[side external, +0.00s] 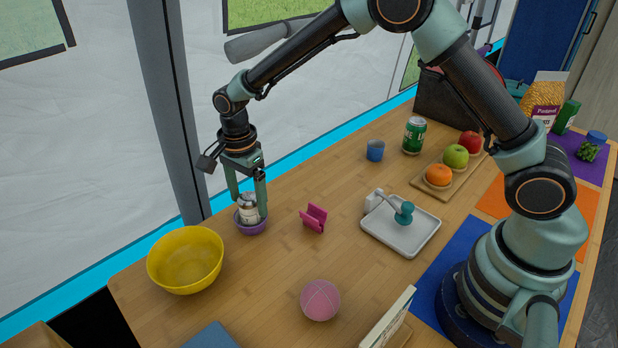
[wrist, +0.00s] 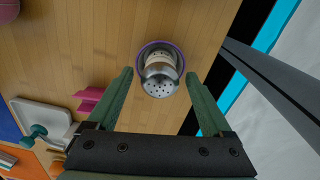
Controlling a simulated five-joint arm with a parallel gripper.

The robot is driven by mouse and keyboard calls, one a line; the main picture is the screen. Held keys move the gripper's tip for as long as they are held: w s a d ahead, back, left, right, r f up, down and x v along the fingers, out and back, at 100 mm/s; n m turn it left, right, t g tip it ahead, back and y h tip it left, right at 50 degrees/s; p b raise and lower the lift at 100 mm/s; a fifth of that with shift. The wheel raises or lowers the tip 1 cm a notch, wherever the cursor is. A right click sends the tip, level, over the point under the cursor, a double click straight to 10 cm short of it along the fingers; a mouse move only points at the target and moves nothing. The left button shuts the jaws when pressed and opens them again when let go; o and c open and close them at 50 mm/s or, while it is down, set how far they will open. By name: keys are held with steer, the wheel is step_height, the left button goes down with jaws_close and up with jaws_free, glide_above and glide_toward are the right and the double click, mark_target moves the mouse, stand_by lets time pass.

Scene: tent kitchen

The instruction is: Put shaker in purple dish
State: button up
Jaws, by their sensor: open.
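The shaker (side external: 248,210) has a pale body and a metal top. It stands in the small purple dish (side external: 252,229) on the wooden table. In the wrist view the perforated metal top of the shaker (wrist: 160,84) faces me, and the rim of the purple dish (wrist: 141,53) shows around its far side. My gripper (side external: 247,212) is above the dish with a finger on either side of the shaker. In the wrist view my gripper (wrist: 160,78) is open, with gaps between both fingers and the shaker. The shaker's base is hidden inside the dish.
A yellow bowl (side external: 186,260) stands close at the left of the dish. A white tray (side external: 417,243) and a blue cup (side external: 375,151) stand farther right. Bare table lies between them.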

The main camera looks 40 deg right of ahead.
steer(key=s+d+r+n+t, duration=0.1)
steer(key=d+r+n, duration=0.1)
steer(key=r, duration=0.6)
steer(key=s+d+r+n, duration=0.2)
steer(key=r, duration=0.7)
steer(key=s+d+r+n+t, duration=0.2)
steer(key=s+d+n+t, duration=0.2)
steer(key=s+d+n, duration=0.7)
steer(key=s+n, duration=0.1)
steer(key=s, duration=0.2)
steer(key=shift+s+r+t, duration=0.25)
steer(key=shift+t, duration=0.15)
